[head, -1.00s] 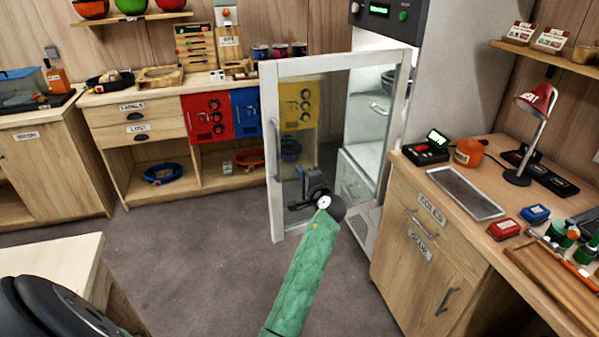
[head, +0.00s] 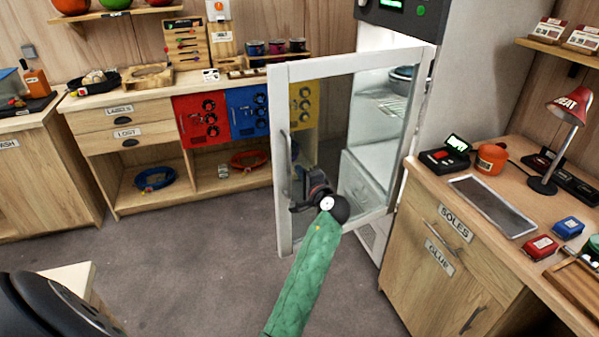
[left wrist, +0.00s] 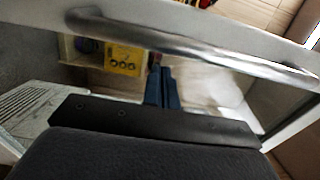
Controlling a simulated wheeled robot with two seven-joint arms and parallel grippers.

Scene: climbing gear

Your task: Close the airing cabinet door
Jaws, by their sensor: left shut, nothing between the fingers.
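The airing cabinet (head: 392,110) stands at the back right, with its glass door (head: 338,68) swung wide open toward me. The door has a white frame and a grey upright handle (head: 284,158) on its left edge. My left gripper (head: 300,188) is in front of the lower part of the door, close to the handle side. In the left wrist view, the handle (left wrist: 190,48) runs across the picture beyond the shut fingers (left wrist: 162,85), which hold nothing. Whether the fingers touch the glass I cannot tell. My right gripper is not in view.
Shelving with red (head: 202,120) and blue boxes lies behind the door. The grey floor (head: 190,260) left of the door is clear.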

